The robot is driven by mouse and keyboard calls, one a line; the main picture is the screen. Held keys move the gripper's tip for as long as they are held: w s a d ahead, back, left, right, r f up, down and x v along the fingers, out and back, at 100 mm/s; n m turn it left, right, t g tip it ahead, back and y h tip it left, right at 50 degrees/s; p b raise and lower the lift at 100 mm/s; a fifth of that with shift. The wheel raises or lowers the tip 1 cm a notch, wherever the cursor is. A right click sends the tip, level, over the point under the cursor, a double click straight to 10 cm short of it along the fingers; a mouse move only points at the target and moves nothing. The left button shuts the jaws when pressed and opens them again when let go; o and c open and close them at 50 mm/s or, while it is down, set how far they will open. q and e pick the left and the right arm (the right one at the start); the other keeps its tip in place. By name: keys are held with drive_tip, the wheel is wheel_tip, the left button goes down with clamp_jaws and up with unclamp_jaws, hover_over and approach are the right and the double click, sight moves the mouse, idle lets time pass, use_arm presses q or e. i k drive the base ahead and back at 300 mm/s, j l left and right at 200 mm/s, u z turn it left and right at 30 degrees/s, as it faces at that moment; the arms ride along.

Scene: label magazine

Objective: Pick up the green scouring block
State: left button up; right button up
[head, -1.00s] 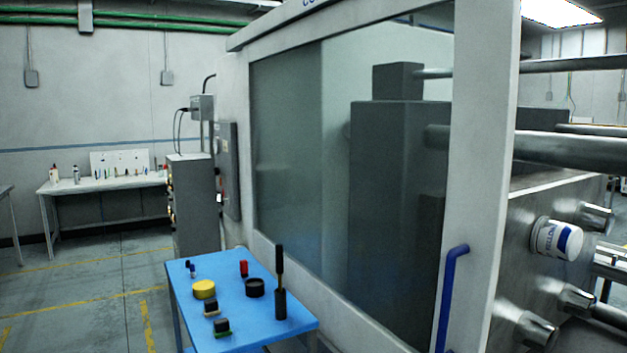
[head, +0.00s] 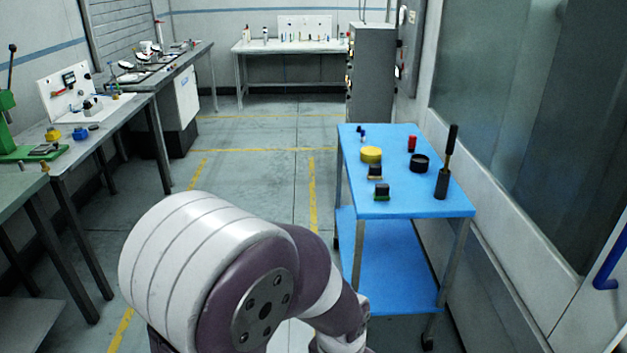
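The green scouring block (head: 382,196), a small block with a dark upper part and a green lower edge, sits on the top shelf of the blue cart (head: 420,207) near its front edge. A similar dark block with a tan lower edge (head: 375,172) sits just behind it. One of my arms fills the lower middle of the head view, in front of and to the left of the cart. Neither gripper is in view. Nothing hides the green scouring block.
The cart top also holds a yellow round tin (head: 371,154), a black ring-shaped item (head: 419,163), a red item (head: 412,144) and a dark upright tool (head: 443,181). A machine wall (head: 500,200) stands close on the right. Workbenches (head: 130,95) line the left. The floor between is clear.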

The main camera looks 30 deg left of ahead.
sight(381, 191)
drive_tip(key=u, duration=0.75)
drive_tip(key=z, duration=2.7)
drive_tip(key=u, duration=2.7)
drive_tip(key=i+z, duration=0.1)
drive_tip(key=z, duration=0.4)
drive_tip(key=j+z, duration=0.15)
drive_tip(key=z, duration=0.3)
drive_tip(key=i+j+z, duration=0.15)
drive_tip(key=z, duration=0.35)
drive_tip(key=i+j+z, duration=0.2)
drive_tip(key=j+z, duration=0.15)
drive_tip(key=j, duration=0.55)
drive_tip(key=j+z, duration=0.35)
drive_tip(key=j, duration=0.6)
drive_tip(key=j+z, duration=0.35)
drive_tip(key=j, duration=0.6)
